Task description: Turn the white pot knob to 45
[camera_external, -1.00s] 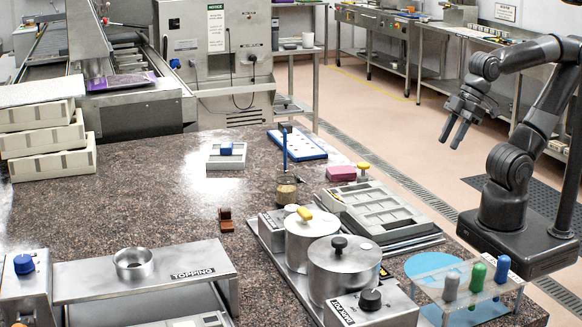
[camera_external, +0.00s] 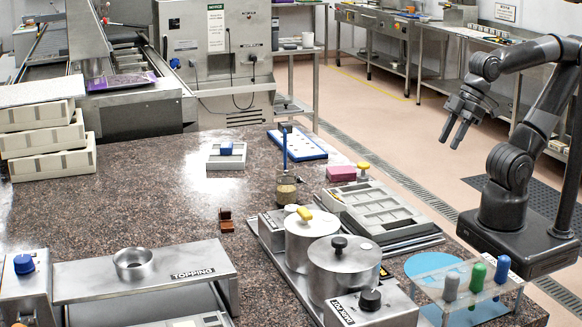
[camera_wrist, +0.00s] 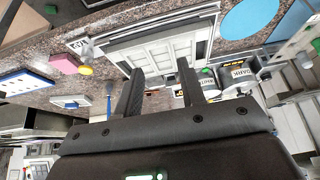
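Two metal pots stand side by side at the counter's front right. The rear pot (camera_external: 305,246) has a yellow lid knob (camera_external: 304,213); the front pot (camera_external: 343,275) has a black one. A small white round piece (camera_external: 291,208) beside the rear pot may be the white pot knob, but I cannot read its setting. A black knob (camera_external: 370,299) sits on the front box, apparently labelled for the dark pot. A WHITE label (camera_wrist: 195,89) and a DARK label (camera_wrist: 240,73) show in the wrist view. My gripper (camera_external: 452,141) is open and empty, right of the pots and above them.
A grey compartment tray (camera_external: 375,210) lies behind the pots. A rack with grey, green and blue handles (camera_external: 475,276) stands at the right front. A topping stand (camera_external: 140,280) is at the front left. The counter's middle is mostly clear.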

